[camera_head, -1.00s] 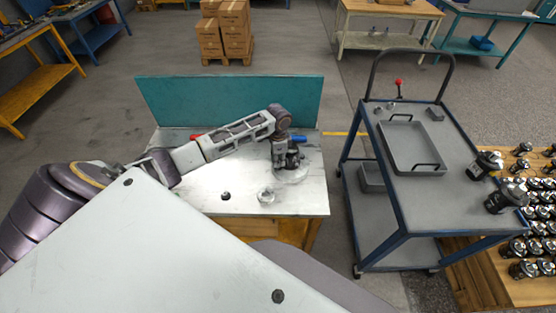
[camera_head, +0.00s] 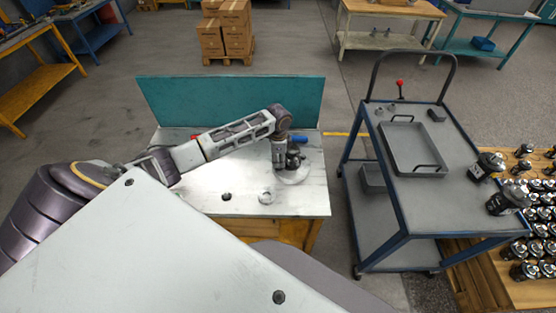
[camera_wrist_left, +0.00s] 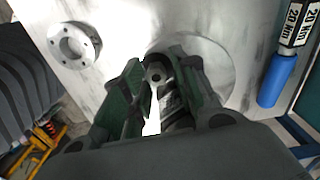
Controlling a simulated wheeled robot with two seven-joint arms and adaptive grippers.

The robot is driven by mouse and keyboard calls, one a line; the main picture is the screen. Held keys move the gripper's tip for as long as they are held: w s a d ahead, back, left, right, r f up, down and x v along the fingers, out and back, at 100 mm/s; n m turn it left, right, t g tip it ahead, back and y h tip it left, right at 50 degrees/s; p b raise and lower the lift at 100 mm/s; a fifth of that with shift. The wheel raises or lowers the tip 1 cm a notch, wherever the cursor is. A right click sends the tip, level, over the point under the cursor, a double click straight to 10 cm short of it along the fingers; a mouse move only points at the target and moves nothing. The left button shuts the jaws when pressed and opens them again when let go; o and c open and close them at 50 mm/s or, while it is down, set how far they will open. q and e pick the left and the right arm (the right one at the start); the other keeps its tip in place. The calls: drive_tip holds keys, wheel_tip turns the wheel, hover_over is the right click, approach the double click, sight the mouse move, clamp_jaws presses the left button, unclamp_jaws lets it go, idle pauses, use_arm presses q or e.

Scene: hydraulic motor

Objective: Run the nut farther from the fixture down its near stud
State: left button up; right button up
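My left gripper (camera_head: 281,163) points down at the dark unit on a pale round disc (camera_head: 292,178) at the right of the bench top. In the left wrist view its two green-sided fingers (camera_wrist_left: 160,72) stand apart, one each side of a small round part with a dark hole (camera_wrist_left: 155,75). A dark ribbed cylinder (camera_wrist_left: 176,108) lies beside that part, and a bright gap shows near the left finger. I cannot make out separate nuts or studs; the fingers and wrist hide much of the unit. My right gripper is not in view.
A pale flanged ring (camera_head: 265,197) lies on the bench top (camera_head: 310,200), with a dark hole or part (camera_head: 226,196) to its left. A blue-handled tool (camera_wrist_left: 278,78) lies right of the disc. A teal panel (camera_head: 230,100) stands behind. A cart (camera_head: 450,190) is at right.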

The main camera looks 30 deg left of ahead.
use_arm(q)
drive_tip(key=shift+d, duration=0.35)
drive_tip(key=shift+s+d+f, duration=0.25)
drive_tip(key=shift+d, duration=0.15)
idle(0.3)
drive_tip(key=shift+d+n, duration=0.15)
drive_tip(key=shift+n, duration=1.25)
drive_tip(key=n, duration=0.3)
drive_tip(key=shift+w, duration=0.15)
drive_tip(key=shift+a+n, duration=0.15)
drive_tip(key=shift+n, duration=0.95)
drive_tip(key=shift+a+n, duration=0.15)
drive_tip(key=shift+n, duration=0.95)
